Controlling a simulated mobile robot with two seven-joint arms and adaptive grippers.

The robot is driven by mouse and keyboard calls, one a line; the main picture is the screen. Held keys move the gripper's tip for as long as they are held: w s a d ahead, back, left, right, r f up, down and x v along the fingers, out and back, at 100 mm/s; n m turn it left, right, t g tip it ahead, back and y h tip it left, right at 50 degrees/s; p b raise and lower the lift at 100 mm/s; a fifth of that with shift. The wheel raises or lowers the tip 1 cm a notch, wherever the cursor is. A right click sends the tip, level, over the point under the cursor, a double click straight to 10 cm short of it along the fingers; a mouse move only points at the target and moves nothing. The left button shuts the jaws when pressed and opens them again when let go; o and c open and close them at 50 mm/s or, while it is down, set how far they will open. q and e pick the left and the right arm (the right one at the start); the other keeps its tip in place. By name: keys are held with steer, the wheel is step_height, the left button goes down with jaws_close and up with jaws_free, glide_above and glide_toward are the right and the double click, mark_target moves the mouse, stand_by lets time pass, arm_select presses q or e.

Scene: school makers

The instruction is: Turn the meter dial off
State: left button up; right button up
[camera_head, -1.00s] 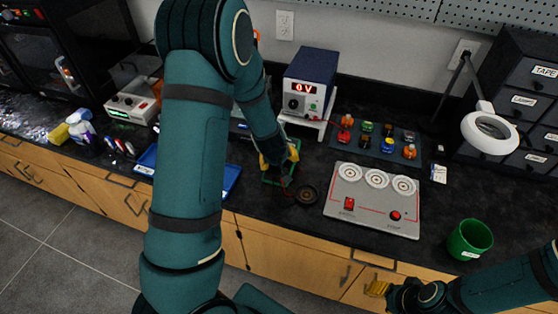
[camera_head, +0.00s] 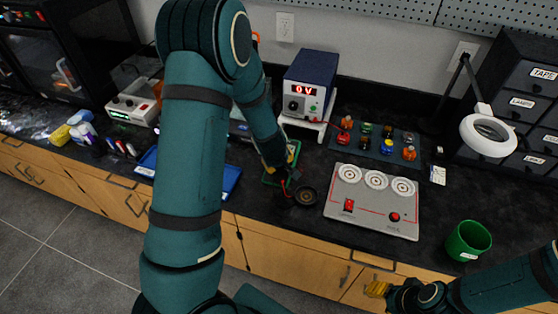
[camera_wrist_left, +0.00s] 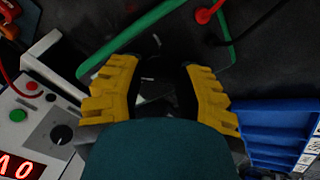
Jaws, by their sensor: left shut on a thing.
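The green-edged meter (camera_head: 296,147) lies on the dark bench below the power supply, mostly covered by my left arm. In the left wrist view, its green rim (camera_wrist_left: 131,42) curves past my fingertips. My left gripper (camera_head: 275,164) is down at the meter face. Its yellow fingers also show in the left wrist view (camera_wrist_left: 160,85), on either side of the dark dial area. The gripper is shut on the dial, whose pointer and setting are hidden. My right gripper (camera_head: 377,289), with yellow tips, is at the lower right, away from the meter; its opening is unclear.
A power supply (camera_head: 310,78) reading "0 V" stands behind the meter. A small dark round dish (camera_head: 306,196) and a grey panel (camera_head: 372,207) are to the right. A blue tray (camera_head: 231,181) lies left. A green cup (camera_head: 468,240) stands at right.

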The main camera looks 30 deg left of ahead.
arm_select(q)
steer(key=n, duration=0.4)
steer(key=shift+n, duration=0.4)
jaws_close()
steer(key=shift+n+p, duration=0.35)
steer(key=shift+n, duration=1.35)
steer(key=shift+s+n, duration=0.1)
steer(key=shift+n, duration=0.2)
steer(key=o, duration=1.2)
jaws_free()
steer(key=shift+v, duration=5.9)
steer(key=shift+r, duration=0.1)
